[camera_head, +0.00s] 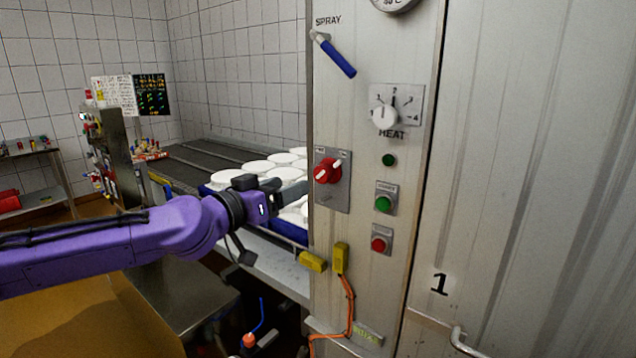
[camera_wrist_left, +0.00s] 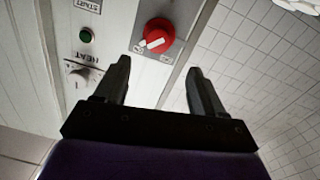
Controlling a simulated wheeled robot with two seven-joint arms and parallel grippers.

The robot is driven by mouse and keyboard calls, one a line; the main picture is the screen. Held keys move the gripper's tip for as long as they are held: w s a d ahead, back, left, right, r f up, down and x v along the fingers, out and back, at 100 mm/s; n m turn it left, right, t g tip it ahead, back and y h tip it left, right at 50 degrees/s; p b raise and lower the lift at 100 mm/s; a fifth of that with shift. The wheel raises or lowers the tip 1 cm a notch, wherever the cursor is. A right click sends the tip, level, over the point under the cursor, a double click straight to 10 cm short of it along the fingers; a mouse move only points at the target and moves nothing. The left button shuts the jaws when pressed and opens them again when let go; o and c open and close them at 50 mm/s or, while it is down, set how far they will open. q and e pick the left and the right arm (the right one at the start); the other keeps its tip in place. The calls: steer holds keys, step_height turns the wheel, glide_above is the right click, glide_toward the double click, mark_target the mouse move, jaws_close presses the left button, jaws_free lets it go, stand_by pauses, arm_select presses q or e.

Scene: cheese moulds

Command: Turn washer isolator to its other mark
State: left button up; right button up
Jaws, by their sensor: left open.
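The washer isolator is a red rotary knob (camera_head: 327,171) with a white pointer bar, on a grey plate (camera_head: 334,196) on the steel panel. In the head view the bar is tilted, its upper end to the right. The knob also shows in the left wrist view (camera_wrist_left: 157,38), beyond the fingertips and between their lines. My left gripper (camera_head: 277,193) is to the left of the knob, open and apart from it. Its two fingers also show in the left wrist view (camera_wrist_left: 160,75) with nothing between them. The plate's marks are too small to read. My right gripper is not in view.
A heat dial (camera_head: 385,116), a green button (camera_head: 383,203), a red button (camera_head: 378,244) and a blue spray lever (camera_head: 337,57) share the panel. Yellow connectors (camera_head: 341,258) stick out below the isolator. White moulds (camera_head: 258,167) stand on the conveyor behind my left gripper.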

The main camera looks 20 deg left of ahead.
mark_target(319, 174)
arm_select(q)
steer(key=x, duration=1)
steer(key=shift+d, duration=0.25)
steer(key=shift+s, duration=0.1)
steer(key=c, duration=1.1)
